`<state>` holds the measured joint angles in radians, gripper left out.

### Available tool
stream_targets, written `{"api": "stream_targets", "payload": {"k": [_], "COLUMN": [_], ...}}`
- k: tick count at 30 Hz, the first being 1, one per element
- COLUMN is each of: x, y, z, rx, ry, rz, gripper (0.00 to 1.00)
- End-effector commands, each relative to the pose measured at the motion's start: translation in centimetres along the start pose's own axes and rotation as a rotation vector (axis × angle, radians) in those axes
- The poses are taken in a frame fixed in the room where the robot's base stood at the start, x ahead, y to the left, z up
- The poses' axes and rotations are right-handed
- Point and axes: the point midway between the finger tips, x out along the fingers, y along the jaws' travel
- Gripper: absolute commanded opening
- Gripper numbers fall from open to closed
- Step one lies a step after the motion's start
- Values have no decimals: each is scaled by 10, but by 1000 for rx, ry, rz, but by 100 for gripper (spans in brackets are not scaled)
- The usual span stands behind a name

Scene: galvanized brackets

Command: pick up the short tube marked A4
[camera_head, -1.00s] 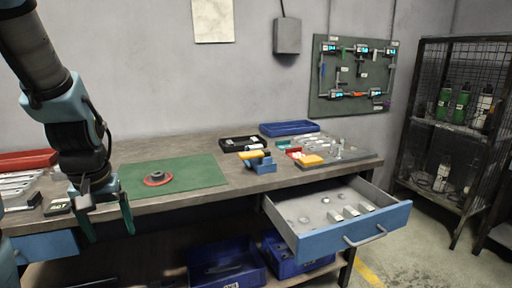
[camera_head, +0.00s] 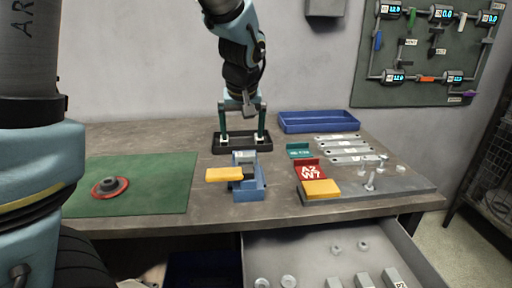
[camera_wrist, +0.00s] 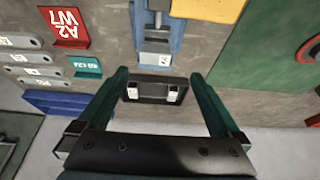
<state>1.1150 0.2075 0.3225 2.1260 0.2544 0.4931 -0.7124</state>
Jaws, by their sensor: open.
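I cannot read an A4 mark on any piece in these views. My gripper (camera_head: 241,138) is open and empty, its fingers pointing down at the small black tray (camera_head: 226,150) at the back of the bench. In the wrist view the tray (camera_wrist: 157,99) lies between and beyond the fingertips (camera_wrist: 160,76). Two small pieces with white faces, a left one (camera_wrist: 132,93) and a right one (camera_wrist: 172,95), sit in it, their marks too small to read. Several short grey blocks or tubes (camera_head: 363,279) lie in the open drawer (camera_head: 310,245); one has an unreadable white label.
A blue vise-like fixture with a yellow part (camera_head: 249,180) stands just in front of the tray. Right are a red A2 W7 block (camera_head: 310,171), flat brackets (camera_head: 345,149) and a blue tray (camera_head: 318,121). A green mat (camera_head: 150,180) holds a red disc (camera_head: 109,187).

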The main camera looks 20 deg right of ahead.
Motion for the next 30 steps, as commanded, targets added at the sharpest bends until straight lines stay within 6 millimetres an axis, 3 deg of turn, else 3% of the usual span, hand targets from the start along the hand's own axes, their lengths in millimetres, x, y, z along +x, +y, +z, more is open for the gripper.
{"api": "stream_targets", "payload": {"k": [4, 12, 20, 30], "x": [5, 44, 62, 102], "y": [8, 7, 6, 3], "z": [-1, -2, -3, -4], "rx": [5, 4, 4, 4], "ry": [5, 5, 5, 6], "rz": [0, 0, 0, 1], "gripper": [100, 100, 100, 100]}}
